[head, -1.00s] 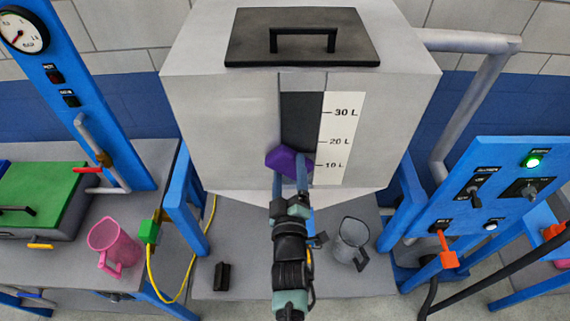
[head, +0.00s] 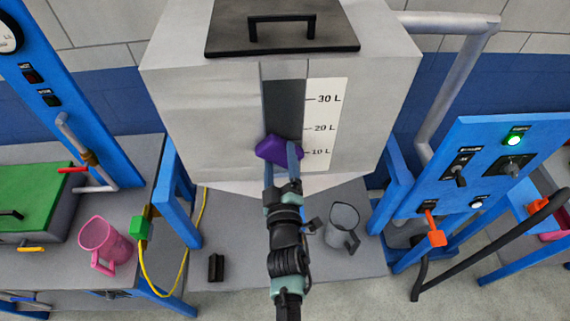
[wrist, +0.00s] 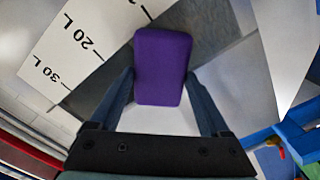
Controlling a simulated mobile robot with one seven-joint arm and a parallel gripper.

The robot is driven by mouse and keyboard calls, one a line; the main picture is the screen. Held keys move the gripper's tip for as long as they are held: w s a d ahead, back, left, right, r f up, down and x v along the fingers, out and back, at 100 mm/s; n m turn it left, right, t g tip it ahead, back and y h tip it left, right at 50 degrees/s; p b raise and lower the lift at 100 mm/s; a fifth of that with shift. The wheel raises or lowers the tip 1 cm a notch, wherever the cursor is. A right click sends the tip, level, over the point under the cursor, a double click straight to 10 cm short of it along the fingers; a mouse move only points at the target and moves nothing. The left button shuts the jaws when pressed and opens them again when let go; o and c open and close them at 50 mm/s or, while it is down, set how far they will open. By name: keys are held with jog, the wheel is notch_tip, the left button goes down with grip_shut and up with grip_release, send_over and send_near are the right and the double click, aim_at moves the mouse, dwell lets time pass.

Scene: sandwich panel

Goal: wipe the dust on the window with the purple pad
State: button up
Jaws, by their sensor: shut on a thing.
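The purple pad (head: 279,149) is in my gripper (head: 282,165), at the lower part of the dark window strip (head: 284,97) on the grey tank. In the wrist view the pad (wrist: 163,66) sits between the two blue fingers of my gripper (wrist: 163,88), which are shut on it. The pad lies over or close against the window's lower end; I cannot tell whether it touches. The window (wrist: 208,28) shows in the wrist view as a grey band with a lighter patch beside the pad. Dust is hard to make out in the head view.
A white litre scale (head: 325,115) runs along the window's right side. A black lid with a handle (head: 283,38) tops the tank. A pink jug (head: 103,243) stands on the left bench.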

aim_at(265, 158)
jog(key=shift+a+b, duration=1.3)
jog(key=shift+b, duration=0.9)
jog(key=shift+a+r, duration=0.25)
jog(key=shift+s+f+b, duration=0.4)
jog(key=shift+s+b, duration=0.2)
jog(key=shift+b, duration=0.5)
jog(key=shift+s+d+r+b, duration=0.15)
jog(key=shift+s+b, duration=0.8)
jog(key=shift+s, duration=1.3)
jog(key=shift+s+d, duration=0.1)
jog(key=shift+s+b, duration=0.5)
jog(key=shift+s, duration=0.9)
